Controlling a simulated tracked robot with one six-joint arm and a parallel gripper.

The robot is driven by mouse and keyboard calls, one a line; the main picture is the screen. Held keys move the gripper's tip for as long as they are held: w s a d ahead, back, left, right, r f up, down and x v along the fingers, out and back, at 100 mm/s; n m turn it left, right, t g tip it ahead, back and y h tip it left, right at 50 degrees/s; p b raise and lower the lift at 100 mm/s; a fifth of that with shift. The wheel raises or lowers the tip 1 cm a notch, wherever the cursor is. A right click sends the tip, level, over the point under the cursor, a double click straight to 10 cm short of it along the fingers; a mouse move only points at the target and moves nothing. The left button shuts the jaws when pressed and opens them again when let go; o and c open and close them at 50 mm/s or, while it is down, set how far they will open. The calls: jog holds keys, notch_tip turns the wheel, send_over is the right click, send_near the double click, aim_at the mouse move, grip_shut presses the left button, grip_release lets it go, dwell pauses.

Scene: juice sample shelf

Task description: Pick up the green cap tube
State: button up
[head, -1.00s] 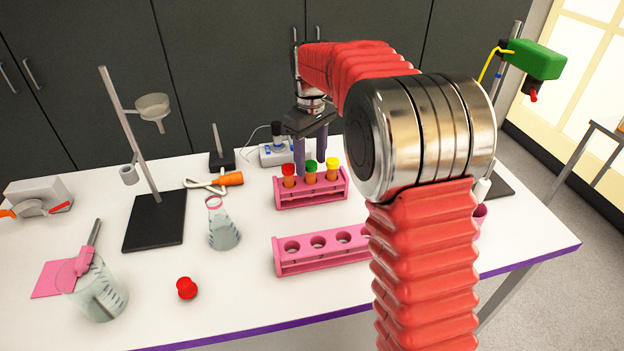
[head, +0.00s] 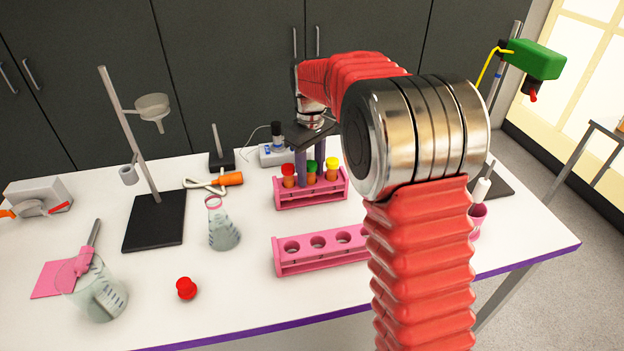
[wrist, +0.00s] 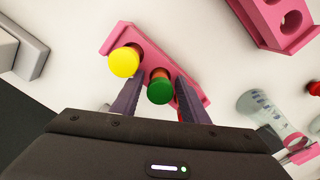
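The green cap tube (head: 312,168) stands in the middle of the back pink rack, with a red cap tube (head: 288,174) on its left and a yellow cap tube (head: 332,167) on its right. My gripper (head: 311,168) is over the rack, pointing down, with its two dark fingers on either side of the green cap. In the wrist view the green cap (wrist: 159,91) shows between the open fingers (wrist: 159,90), with a gap to each. The yellow cap (wrist: 124,62) is just outside one finger. The red cap is mostly hidden behind the other.
The back pink rack (head: 312,198) holds the tubes. An empty pink rack (head: 322,258) stands in front. A small grey device (head: 272,157) stands behind the tubes.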

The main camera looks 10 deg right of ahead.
jog(key=c, duration=0.9)
notch_tip(320, 180, up, 9)
jog(key=shift+f, duration=0.1)
jog(key=shift+r, duration=0.6)
